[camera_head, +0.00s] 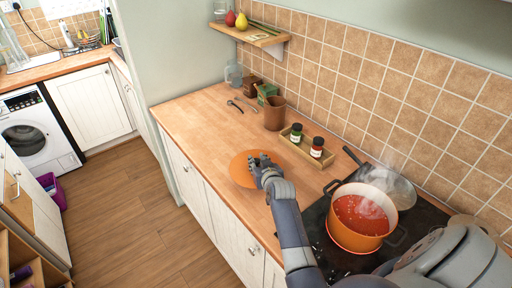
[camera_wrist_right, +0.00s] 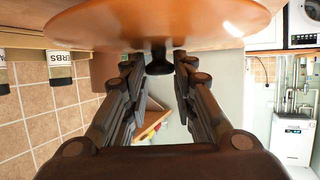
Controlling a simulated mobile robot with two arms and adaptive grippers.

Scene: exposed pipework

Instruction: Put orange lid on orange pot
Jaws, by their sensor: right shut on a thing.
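The orange lid (camera_head: 243,169) is over the wooden counter, left of the stove, in the head view. My right gripper (camera_head: 264,162) is at its right side, and its hand hides part of the lid. In the right wrist view the lid (camera_wrist_right: 165,22) fills the top, and my right gripper (camera_wrist_right: 158,68) is shut on its dark knob (camera_wrist_right: 159,62). I cannot tell whether the lid touches the counter. The orange pot (camera_head: 361,216) stands on the stove, open, with steaming red food inside. My left gripper is not in view.
A wooden tray (camera_head: 306,151) with two spice jars sits between the lid and the wall. A pan (camera_head: 390,185) stands behind the pot on the black stove (camera_head: 322,246). A brown cup (camera_head: 274,114) stands farther back.

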